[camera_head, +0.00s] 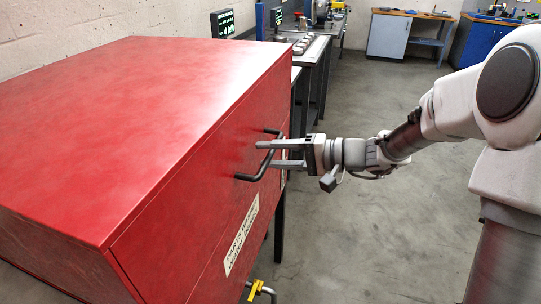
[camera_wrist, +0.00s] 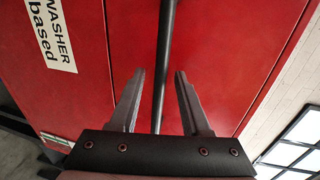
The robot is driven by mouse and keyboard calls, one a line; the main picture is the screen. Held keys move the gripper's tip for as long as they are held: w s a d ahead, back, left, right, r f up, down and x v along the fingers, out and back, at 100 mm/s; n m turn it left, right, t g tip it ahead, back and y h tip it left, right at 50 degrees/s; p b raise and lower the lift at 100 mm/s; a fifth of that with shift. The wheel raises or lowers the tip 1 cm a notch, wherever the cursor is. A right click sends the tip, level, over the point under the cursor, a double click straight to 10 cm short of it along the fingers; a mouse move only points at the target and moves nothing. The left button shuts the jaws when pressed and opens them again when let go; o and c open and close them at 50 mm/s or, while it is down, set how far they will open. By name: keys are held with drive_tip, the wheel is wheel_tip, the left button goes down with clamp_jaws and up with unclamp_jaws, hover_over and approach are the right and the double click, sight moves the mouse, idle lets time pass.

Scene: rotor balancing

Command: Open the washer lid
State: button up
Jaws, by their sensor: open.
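The washer is a large red box, and its label (camera_head: 242,235) is on the front below a seam. Its red lid (camera_head: 150,120) lies flat and closed on top. A black bar handle (camera_head: 262,170) sticks out from the lid's front face; it also shows in the wrist view (camera_wrist: 164,50), running between the fingers. My gripper (camera_head: 265,155) is at the handle, coming from the right, with one finger on each side of the bar. In the wrist view the fingers (camera_wrist: 160,72) are apart, with gaps to the bar on both sides.
A yellow-handled valve (camera_head: 256,287) sits low on the washer's front. A bench (camera_head: 310,50) with parts and a small screen (camera_head: 223,22) stands behind the washer. A block wall (camera_head: 60,30) runs behind at the left. The floor (camera_head: 350,240) in front is clear.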

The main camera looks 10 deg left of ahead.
clamp_jaws()
idle(0.3)
idle(1.2)
